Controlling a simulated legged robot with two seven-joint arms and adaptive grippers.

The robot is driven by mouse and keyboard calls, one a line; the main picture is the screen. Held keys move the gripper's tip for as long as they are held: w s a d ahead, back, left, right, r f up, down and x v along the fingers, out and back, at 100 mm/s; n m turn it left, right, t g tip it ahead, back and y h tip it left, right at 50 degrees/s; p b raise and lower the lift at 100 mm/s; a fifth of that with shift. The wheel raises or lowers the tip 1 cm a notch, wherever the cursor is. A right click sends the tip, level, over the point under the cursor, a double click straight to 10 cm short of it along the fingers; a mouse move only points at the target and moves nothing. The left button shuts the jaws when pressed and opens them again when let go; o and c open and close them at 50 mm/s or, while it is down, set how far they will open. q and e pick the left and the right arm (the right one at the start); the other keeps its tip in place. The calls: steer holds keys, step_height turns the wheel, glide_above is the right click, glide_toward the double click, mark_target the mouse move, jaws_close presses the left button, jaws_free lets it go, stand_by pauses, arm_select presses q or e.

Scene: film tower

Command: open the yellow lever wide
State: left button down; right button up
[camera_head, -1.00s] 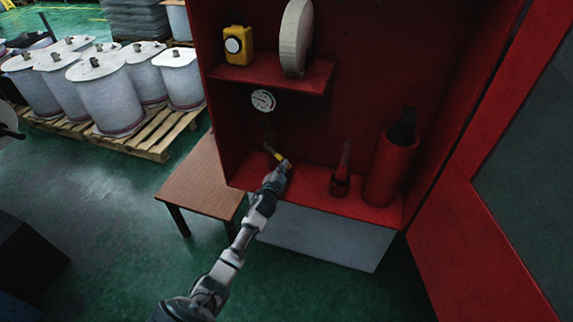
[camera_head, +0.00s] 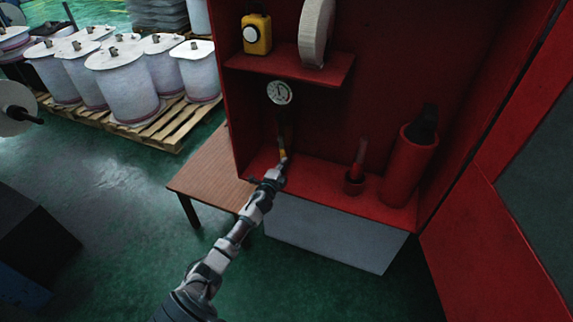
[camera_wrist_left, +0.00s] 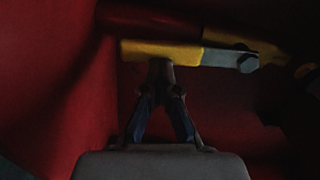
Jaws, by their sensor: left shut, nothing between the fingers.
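The yellow lever (camera_head: 283,153) is a small strip low inside the red cabinet, below the gauge, and looks nearly upright in the head view. In the left wrist view the yellow lever (camera_wrist_left: 165,52) lies across the picture, with a bolt (camera_wrist_left: 248,63) at its right part. My left gripper (camera_head: 281,163) reaches it from below. Its fingertips (camera_wrist_left: 160,68) are shut with nothing between them, right at the lever's lower edge; they seem to touch it. The gripper hides part of the lever in the head view. My right gripper is not in view.
The red cabinet (camera_head: 322,185) holds a gauge (camera_head: 279,92), a yellow device (camera_head: 256,35), a white roll (camera_head: 316,32) and a red cylinder (camera_head: 410,165). Its open door (camera_head: 490,245) stands at right. A wooden table (camera_head: 213,172) is at left, with white drums (camera_head: 125,85) on a pallet behind.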

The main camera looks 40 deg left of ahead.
arm_select(q)
steer(key=shift+w+a+r, duration=0.15)
steer(key=shift+a+r, duration=0.2)
steer(key=shift+r, duration=0.4)
steer(key=c, duration=1.1)
jaws_free()
steer(key=o, duration=0.5)
steer(key=shift+w+f, duration=0.2)
steer(key=shift+w, duration=0.05)
steer(key=o, duration=0.6)
steer(key=shift+w+a+f, duration=0.25)
steer(key=shift+w+f, duration=0.25)
steer(key=shift+f, duration=0.15)
steer(key=shift+s+r, duration=0.1)
steer(key=shift+s, duration=0.2)
steer(key=shift+d, duration=0.45)
steer(key=v, duration=1.2)
